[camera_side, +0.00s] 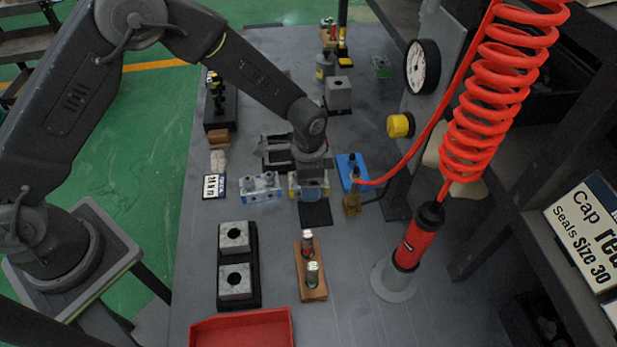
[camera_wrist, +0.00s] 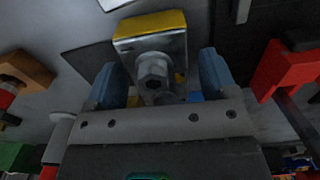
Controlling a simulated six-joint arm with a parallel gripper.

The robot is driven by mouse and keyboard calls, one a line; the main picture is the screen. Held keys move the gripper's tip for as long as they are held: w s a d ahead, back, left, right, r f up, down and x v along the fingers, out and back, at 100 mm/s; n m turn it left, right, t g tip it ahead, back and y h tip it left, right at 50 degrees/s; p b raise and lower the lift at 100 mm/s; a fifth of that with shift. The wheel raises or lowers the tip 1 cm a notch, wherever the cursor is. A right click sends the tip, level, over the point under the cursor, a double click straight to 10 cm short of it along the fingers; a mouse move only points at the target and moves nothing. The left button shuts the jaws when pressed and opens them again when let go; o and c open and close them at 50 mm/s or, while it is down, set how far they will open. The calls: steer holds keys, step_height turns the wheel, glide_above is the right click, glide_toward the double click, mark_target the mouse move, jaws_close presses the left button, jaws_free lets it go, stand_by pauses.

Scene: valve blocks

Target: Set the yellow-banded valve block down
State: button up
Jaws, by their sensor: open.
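The yellow-banded valve block (camera_wrist: 150,28) is a grey metal block with a yellow band along one edge and a hex fitting on its face. In the wrist view it lies between and beyond the blue fingertips of my gripper (camera_wrist: 160,82), with a gap on each side. In the side view my gripper (camera_side: 309,188) is low over the bench and covers most of the block; yellow shows at its edges. A dark pad (camera_side: 316,214) shows just in front of it. Whether the block rests fully on that pad is hidden.
A blue-marked valve block (camera_side: 261,188) stands close on the left, and a blue block with brass fittings (camera_side: 352,170) close on the right. In front are a black holder with two grey blocks (camera_side: 236,266), a wooden stand (camera_side: 311,270) and a red tray (camera_side: 243,328). A red coiled hose (camera_side: 480,120) hangs right.

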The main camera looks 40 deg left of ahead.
step_height(320, 180, up, 14)
steer(key=f, duration=0.1)
steer(key=s+a+r+n+t, duration=0.1)
steer(key=s+a+r+n, duration=0.1)
steer(key=s+a+r, duration=0.3)
steer(key=s+a+r+n+t, duration=0.1)
steer(key=s+a+r+n, duration=0.15)
steer(key=r, duration=0.55)
steer(key=s+a+r+n+t, duration=0.1)
steer(key=s+a+n, duration=0.1)
steer(key=s, duration=0.5)
steer(key=s+a+r+n+t, duration=0.2)
steer(key=s+a, duration=0.2)
steer(key=s, duration=0.3)
steer(key=shift+a+n, duration=0.25)
steer(key=shift+n, duration=0.1)
steer(key=shift+s+a+f+t, duration=0.15)
steer(key=shift+s+t, duration=0.15)
steer(key=shift+s, duration=0.15)
steer(key=shift+s+f, duration=0.1)
steer(key=shift+s, duration=0.05)
steer(key=shift+c, duration=0.8)
steer(key=c, duration=0.7)
